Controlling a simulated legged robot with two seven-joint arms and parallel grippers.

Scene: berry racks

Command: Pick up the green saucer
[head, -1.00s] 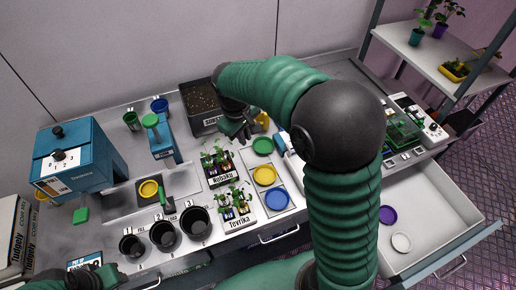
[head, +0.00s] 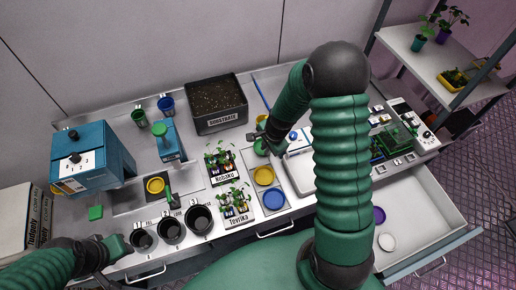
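The green saucer (head: 261,148) lies on the pale saucer mat (head: 252,158), behind a yellow saucer (head: 264,176) and a blue saucer (head: 274,199). My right gripper (head: 257,138) is right over the green saucer and hides part of it. I cannot tell whether its fingers touch the saucer, or whether they are apart or closed. My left gripper (head: 118,246) is low at the left, beside the black pot marked 1 (head: 142,240); its fingers are too unclear to judge.
A substrate box (head: 217,122) stands behind, left of my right gripper. Potted seedlings (head: 222,160) stand left of the saucers. A white device (head: 299,165) stands close on the right. An open drawer (head: 425,205) juts out at the right.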

